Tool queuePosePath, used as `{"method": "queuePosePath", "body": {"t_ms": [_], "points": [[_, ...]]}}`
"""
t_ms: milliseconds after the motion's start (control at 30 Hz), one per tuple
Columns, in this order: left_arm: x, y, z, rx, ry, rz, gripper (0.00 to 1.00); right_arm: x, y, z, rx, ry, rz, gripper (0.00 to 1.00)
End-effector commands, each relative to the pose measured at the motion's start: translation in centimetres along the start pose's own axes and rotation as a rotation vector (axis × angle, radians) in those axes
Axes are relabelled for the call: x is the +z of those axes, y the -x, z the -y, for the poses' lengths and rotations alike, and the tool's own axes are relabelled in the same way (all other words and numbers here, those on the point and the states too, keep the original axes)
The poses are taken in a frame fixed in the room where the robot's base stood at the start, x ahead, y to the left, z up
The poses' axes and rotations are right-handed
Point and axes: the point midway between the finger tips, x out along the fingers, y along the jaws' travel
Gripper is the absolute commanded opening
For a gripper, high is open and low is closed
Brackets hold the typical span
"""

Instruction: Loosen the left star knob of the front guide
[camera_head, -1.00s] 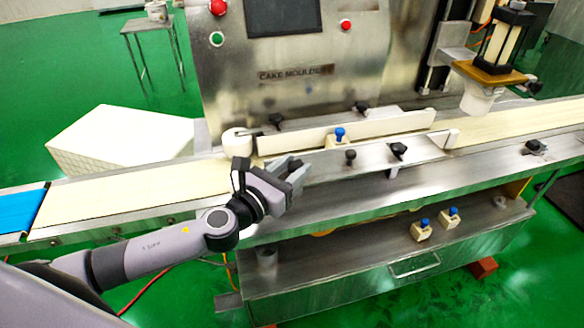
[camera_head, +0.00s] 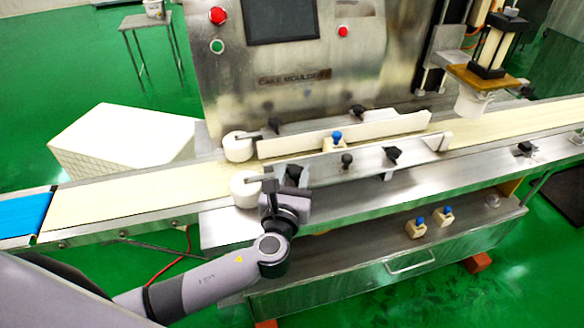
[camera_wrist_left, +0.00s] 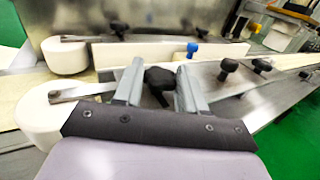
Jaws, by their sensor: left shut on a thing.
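The left star knob is black and sits at the left end of the front guide (camera_head: 415,147). In the left wrist view the knob (camera_wrist_left: 158,79) stands between the two grey fingers of my left gripper (camera_wrist_left: 158,84). The gripper is shut on it, with the fingers on either side and the knob's top showing. In the head view my left gripper (camera_head: 287,182) comes in from the front at this end of the guide and partly hides the knob. My right gripper is in neither view.
A round white roller (camera_head: 246,188) stands just left of my gripper. A small black knob (camera_head: 346,160) and another star knob (camera_head: 392,155) lie further right along the guide. A blue-topped block (camera_head: 337,139) stands between the guides. The pale belt (camera_head: 130,195) is clear at left.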

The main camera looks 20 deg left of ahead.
Motion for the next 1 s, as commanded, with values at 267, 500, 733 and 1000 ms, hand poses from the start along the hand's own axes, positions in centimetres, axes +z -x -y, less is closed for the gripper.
{"method": "queuePosePath", "body": {"t_ms": [267, 500, 733, 1000], "points": [[-0.10, -0.03, 0.58, 0.254, 0.004, -0.003, 0.10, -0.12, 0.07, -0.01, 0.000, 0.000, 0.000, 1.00], [-0.15, -0.14, 0.80, 0.427, 0.001, -0.001, 0.10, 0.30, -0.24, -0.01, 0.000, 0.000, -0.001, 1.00], [-0.11, -0.23, 0.87, 0.531, 0.001, 0.000, 0.10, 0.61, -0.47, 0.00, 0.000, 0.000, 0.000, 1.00], [-0.06, -0.24, 0.85, 0.579, -0.001, 0.001, 0.10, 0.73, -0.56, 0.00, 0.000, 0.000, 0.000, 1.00]]}}
